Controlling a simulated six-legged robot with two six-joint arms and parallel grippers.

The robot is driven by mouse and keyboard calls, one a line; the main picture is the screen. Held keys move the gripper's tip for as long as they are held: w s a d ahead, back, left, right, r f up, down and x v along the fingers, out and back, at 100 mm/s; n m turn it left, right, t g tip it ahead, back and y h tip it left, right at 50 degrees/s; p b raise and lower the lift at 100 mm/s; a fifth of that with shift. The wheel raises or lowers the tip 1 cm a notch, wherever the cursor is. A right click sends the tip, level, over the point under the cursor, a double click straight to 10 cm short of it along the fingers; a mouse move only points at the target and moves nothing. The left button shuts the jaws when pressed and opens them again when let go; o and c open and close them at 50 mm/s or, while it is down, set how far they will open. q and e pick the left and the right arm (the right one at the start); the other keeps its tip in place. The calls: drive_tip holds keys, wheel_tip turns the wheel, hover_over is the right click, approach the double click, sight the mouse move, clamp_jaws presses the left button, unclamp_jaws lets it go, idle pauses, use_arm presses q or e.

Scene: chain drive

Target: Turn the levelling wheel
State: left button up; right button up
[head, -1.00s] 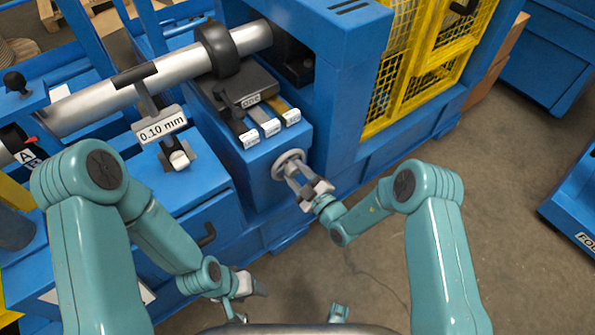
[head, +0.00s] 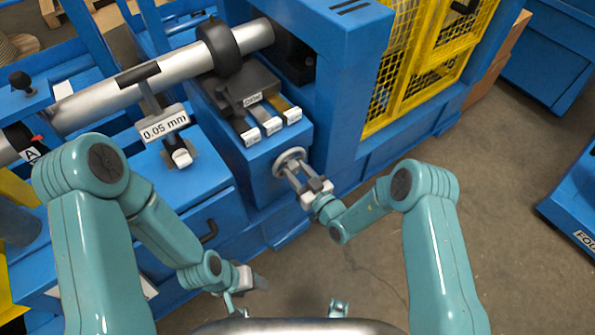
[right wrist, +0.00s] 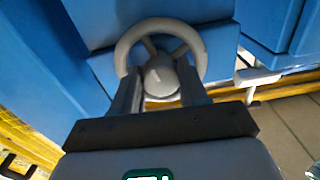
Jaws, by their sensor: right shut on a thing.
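The levelling wheel (head: 291,161) is a small grey handwheel on the front of the blue machine block. It also shows in the right wrist view (right wrist: 127,37), with its spokes and round hub. My right gripper (head: 298,178) reaches the wheel from the front and is shut on it; in the right wrist view its two fingers (right wrist: 159,88) lie at either side of the hub. The gauge sign (head: 165,126) under the shaft reads 0.05 mm. My left gripper (head: 250,283) hangs low in front of the machine, away from the wheel; its opening is too unclear to judge.
A steel shaft (head: 100,97) with a black collar (head: 219,47) runs above the block. Several labelled levers (head: 270,124) sit on top of the block. A yellow mesh guard (head: 425,55) stands at the right. The floor (head: 390,255) in front is clear.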

drive_tip(key=shift+w+r, duration=0.1)
idle(0.3)
drive_tip(key=o, duration=1.1)
drive_tip(key=shift+c, duration=0.2)
drive_tip(key=p+v, duration=0.1)
drive_tip(key=v, duration=1.5)
